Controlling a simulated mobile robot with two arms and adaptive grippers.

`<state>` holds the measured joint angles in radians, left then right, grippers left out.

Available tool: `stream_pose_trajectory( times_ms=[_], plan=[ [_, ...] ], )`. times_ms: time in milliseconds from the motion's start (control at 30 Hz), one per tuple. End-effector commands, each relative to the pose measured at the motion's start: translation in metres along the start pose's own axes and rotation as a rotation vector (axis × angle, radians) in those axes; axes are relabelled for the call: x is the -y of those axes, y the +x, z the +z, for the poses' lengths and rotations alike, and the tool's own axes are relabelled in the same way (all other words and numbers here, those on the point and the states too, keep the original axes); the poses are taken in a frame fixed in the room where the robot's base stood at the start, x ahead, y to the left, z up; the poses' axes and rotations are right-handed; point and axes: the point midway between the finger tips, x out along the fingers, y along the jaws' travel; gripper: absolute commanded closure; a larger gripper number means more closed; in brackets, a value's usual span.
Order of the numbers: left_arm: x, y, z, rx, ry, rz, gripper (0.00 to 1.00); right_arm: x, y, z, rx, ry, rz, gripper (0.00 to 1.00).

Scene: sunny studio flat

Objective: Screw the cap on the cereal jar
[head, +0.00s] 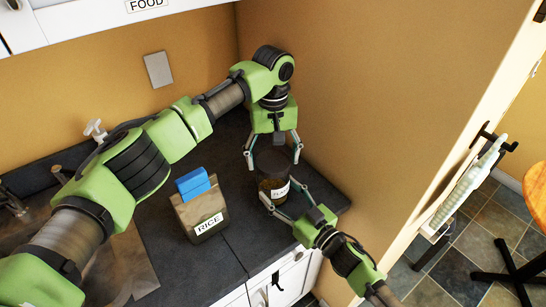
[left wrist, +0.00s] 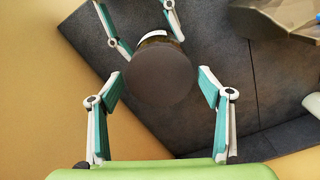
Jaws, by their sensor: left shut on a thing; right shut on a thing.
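The cereal jar (head: 276,192) is dark with a white label and stands upright on the dark counter near the corner. The round dark cap (head: 272,160) sits at the top of the jar; I cannot tell how tightly it is seated. My left gripper (head: 272,157) comes from above and is shut on the cap. In the left wrist view the cap (left wrist: 160,82) lies between its two fingers and hides most of the jar (left wrist: 156,37). My right gripper (head: 281,197) comes from the front right and is shut on the jar's body, below the cap.
Walls close in behind and to the right. A sink is at the far left. The counter's front edge is near, above white cabinets (head: 291,277).

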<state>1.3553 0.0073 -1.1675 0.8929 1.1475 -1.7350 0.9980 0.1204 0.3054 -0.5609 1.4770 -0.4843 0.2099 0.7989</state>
Motion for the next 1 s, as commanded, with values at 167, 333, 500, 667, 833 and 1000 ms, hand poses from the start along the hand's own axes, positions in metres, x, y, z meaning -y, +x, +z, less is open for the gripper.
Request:
stream_pose_trajectory(
  times_ms=[167, 333, 500, 667, 833, 1000],
  plan=[
    [0.0001, 0.0014, 0.0004, 0.002, 0.241, 0.0, 0.54, 0.0001, 0.0001, -0.0006, -0.001, 0.0, 0.0, 1.0],
    [0.0004, 0.0013, 0.0002, 0.002, 0.534, -0.001, 0.54, 0.0, 0.0001, -0.0006, -0.001, 0.001, 0.0, 1.0],
    [0.0004, 0.0018, 0.0001, 0.002, 0.829, -0.001, 0.54, 0.0001, 0.0, -0.0006, -0.002, 0.001, -0.001, 1.0],
    [0.0008, 0.002, -0.0001, 0.002, 1.107, -0.001, 0.54, 0.0001, 0.0, -0.0007, -0.002, 0.001, -0.001, 1.0],
    [0.0013, 0.002, -0.0007, 0.002, 1.401, -0.003, 0.54, 0.0001, 0.0, -0.0007, -0.002, 0.001, -0.001, 1.0],
    [0.0016, 0.0021, -0.0011, 0.002, 1.605, -0.003, 0.54, 0.0001, 0.0, -0.0007, -0.002, 0.001, -0.001, 1.0]
  ],
)
